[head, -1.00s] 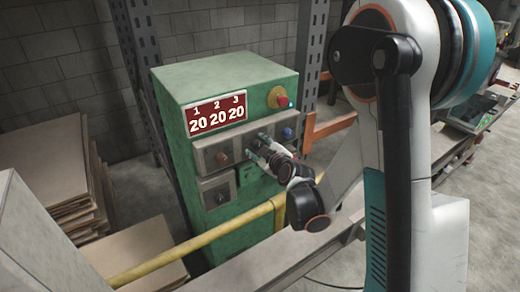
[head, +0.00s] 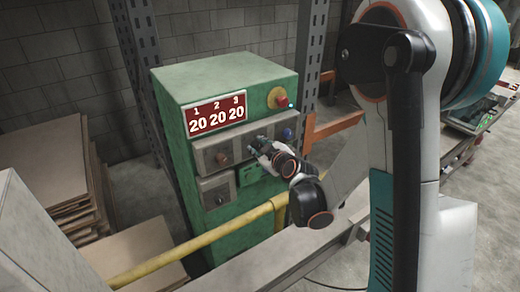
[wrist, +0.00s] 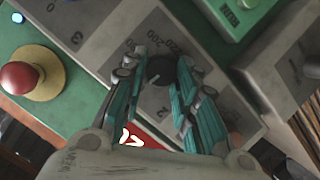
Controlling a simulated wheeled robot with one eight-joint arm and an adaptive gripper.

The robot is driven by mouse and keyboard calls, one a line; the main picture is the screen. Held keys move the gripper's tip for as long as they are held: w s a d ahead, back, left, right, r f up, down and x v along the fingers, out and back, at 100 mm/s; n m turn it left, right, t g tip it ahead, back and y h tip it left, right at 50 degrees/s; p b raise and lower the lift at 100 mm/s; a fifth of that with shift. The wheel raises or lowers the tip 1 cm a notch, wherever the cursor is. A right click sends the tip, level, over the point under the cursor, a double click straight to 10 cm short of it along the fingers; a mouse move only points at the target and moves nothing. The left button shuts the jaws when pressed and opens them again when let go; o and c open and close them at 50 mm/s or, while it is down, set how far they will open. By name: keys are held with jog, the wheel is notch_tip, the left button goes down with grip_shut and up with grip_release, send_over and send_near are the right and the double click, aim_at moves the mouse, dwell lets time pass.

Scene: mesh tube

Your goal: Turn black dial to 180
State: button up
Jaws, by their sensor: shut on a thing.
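The black dial (wrist: 161,71) with a pale pointer mark sits on a grey panel in the wrist view, with printed numbers such as 220 and 200 beside it. My gripper (wrist: 162,74) has its teal fingers on both sides of the dial, shut on it. In the head view my gripper (head: 252,144) is at the front of the green cabinet (head: 225,80), and it hides the dial there. The red display (head: 216,115) on the cabinet reads 20 under each of 1, 2 and 3.
A brown knob (head: 222,158) is left of my gripper and a blue knob (head: 287,134) right of it. A red emergency button (head: 281,101) is above. A dark lower knob (head: 220,199) sits below. A yellow rail (head: 200,242) runs in front of the cabinet.

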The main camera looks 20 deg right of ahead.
jog(key=m, duration=0.1)
jog(key=m+y+b, duration=0.1)
jog(key=m, duration=0.1)
jog(key=shift+d+g+y, duration=0.25)
jog(key=shift+g+y, duration=0.05)
jog(key=m+y+b, duration=0.2)
jog(key=m, duration=0.1)
jog(key=shift+w+d+f+g, duration=0.1)
jog(key=shift+d+g, duration=0.05)
jog(key=shift+g, duration=0.15)
jog(key=m+y+b, duration=0.1)
jog(key=m, duration=0.1)
jog(key=shift+d+f+m+y+b, duration=0.1)
jog(key=shift+d+m+y+b, duration=0.05)
jog(key=shift+m+y+b, duration=0.85)
jog(key=shift+m+b, duration=0.25)
jog(key=shift+m, duration=0.55)
jog(key=o, duration=1.1)
jog(key=shift+w, duration=0.1)
jog(key=shift+c, duration=0.2)
